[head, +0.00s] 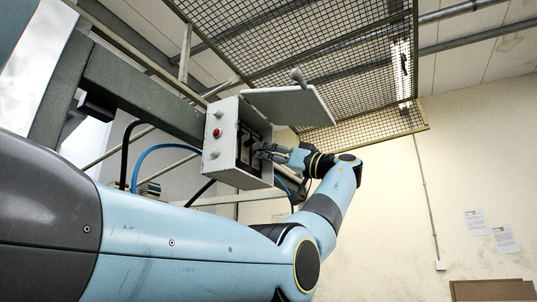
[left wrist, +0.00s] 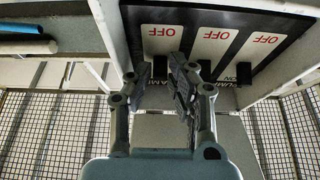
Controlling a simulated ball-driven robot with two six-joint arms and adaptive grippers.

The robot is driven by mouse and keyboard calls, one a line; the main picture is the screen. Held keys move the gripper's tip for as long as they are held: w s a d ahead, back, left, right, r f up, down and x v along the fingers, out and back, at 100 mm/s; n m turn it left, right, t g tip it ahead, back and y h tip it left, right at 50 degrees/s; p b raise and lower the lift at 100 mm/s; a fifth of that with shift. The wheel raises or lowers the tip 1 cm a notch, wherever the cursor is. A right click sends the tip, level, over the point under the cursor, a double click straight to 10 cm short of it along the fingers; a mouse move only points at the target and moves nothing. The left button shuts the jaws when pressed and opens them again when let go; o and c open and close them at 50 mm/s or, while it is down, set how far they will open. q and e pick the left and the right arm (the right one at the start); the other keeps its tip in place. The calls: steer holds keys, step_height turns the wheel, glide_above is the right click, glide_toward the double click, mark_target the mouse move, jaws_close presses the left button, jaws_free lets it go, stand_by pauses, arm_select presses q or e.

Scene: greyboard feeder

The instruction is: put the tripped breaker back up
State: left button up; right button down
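The grey breaker box (head: 221,158) hangs in the middle of the head view, with its lid (head: 292,106) raised. My left gripper (head: 264,152) reaches into its open side. In the left wrist view, a dark breaker panel (left wrist: 272,19) carries three white plates with red OFF lettering, upside down. Black toggles show at the plates' lower ends, including the right one (left wrist: 244,73). My left gripper (left wrist: 158,75) looks open, its fingers spread at the left breaker (left wrist: 160,67). I cannot tell whether they touch it or which breaker is tripped. My right gripper is out of view.
The box wall stands close to the left of the fingers in the left wrist view. A mesh guard (head: 310,45) hangs above the box. Blue and black cables (head: 150,150) run beside the box on the left.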

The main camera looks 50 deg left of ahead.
arm_select(q)
jaws_close()
step_height(320, 180, up, 2)
steer(key=t+h+p, duration=0.1)
steer(key=h+p, duration=0.2)
steer(key=p, duration=0.3)
steer(key=shift+r+p, duration=0.1)
steer(key=shift+p, duration=0.3)
steer(key=shift+h+p, duration=0.45)
steer(key=shift+h, duration=0.05)
steer(key=shift+f, duration=0.2)
steer(key=shift+o, duration=1)
jaws_free()
steer(key=shift+f, duration=0.1)
